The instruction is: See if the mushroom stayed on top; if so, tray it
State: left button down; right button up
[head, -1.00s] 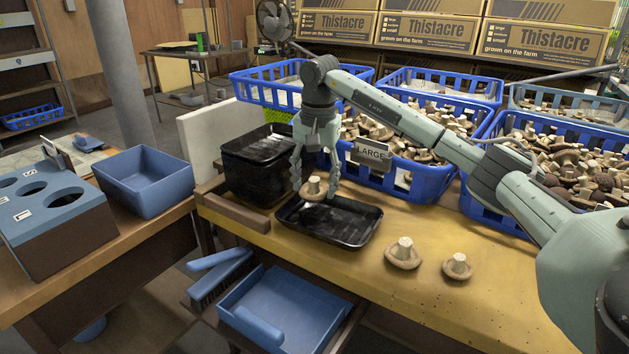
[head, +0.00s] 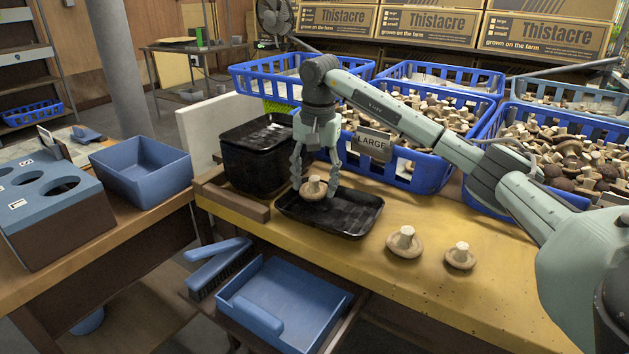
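My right gripper (head: 315,186) points down over the black tray (head: 345,228) at the table's left part. Its fingers sit on either side of a brown mushroom (head: 312,192), which is held stem up, cap down. The mushroom is at the tray's back left part; I cannot tell whether its cap touches the tray floor. The rest of the tray looks empty. Two more mushrooms stand stem up on the table right of the tray, a larger one (head: 404,244) and a smaller one (head: 460,258). My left gripper is out of view.
Stacked black trays (head: 258,165) stand behind left of the tray. A blue crate of mushrooms (head: 425,180) with a LARGE sign (head: 371,143) is close behind. A blue bin (head: 145,185) and gauge block (head: 50,215) are at left.

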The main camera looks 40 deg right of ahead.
jog(key=o, duration=0.5)
notch_tip(320, 180, up, 12)
jog(key=shift+s, duration=0.45)
dwell(0.4)
